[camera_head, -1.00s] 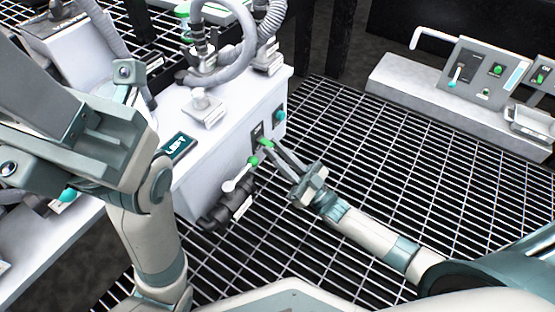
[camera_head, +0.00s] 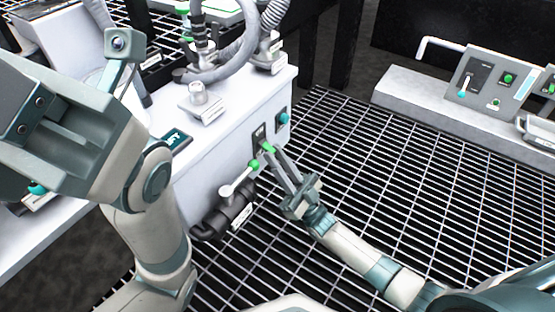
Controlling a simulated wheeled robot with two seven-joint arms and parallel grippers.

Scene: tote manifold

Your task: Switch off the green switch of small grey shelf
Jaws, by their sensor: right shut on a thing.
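The small grey shelf (camera_head: 205,180) is a pale box-like unit left of centre. Its front face carries a dark switch plate (camera_head: 259,131) with a green-tipped switch (camera_head: 269,148). My right gripper (camera_head: 272,153) comes from the lower right and is shut on the green switch; its fingertips partly hide the switch. Just below left, a white valve lever with a green knob (camera_head: 254,165) is apart from the fingers. My left arm fills the left side, and its gripper is not in view.
A black pipe valve (camera_head: 225,215) sticks out under the switch. A teal knob (camera_head: 283,118) is on the shelf face to the right. Grey hoses (camera_head: 235,50) rise above. Another panel with switches (camera_head: 490,80) stands at the far right. Open grating floor (camera_head: 400,170) lies between.

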